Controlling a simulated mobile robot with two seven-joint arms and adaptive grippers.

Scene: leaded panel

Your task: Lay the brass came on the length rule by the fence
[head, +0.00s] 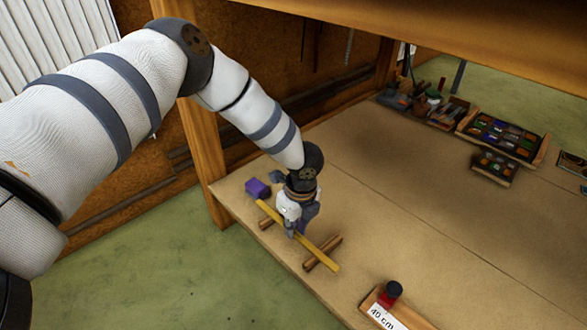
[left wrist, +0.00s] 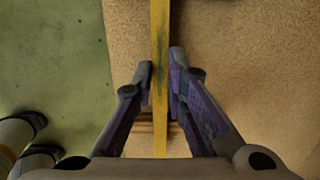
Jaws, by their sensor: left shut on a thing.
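The brass came (head: 321,255) is a long straight yellow strip at the near left of the bench, over two wooden rests (head: 324,252). My left gripper (head: 299,228) is shut on it near its middle; the came also shows in the left wrist view (left wrist: 160,60), running between the two fingers (left wrist: 161,85). I cannot tell whether the came still touches the rests. The length rule (head: 388,318), with a white "40 cm" label, is cut off at the bottom edge of the head view. A black and red piece (head: 391,291) sits at its end. My right gripper is out of view.
A purple block (head: 257,188) lies left of the gripper. Trays of coloured pieces (head: 503,139) and a box of tools (head: 436,105) stand at the back right. A wooden post (head: 203,150) rises at the bench's left end. The middle of the bench is clear.

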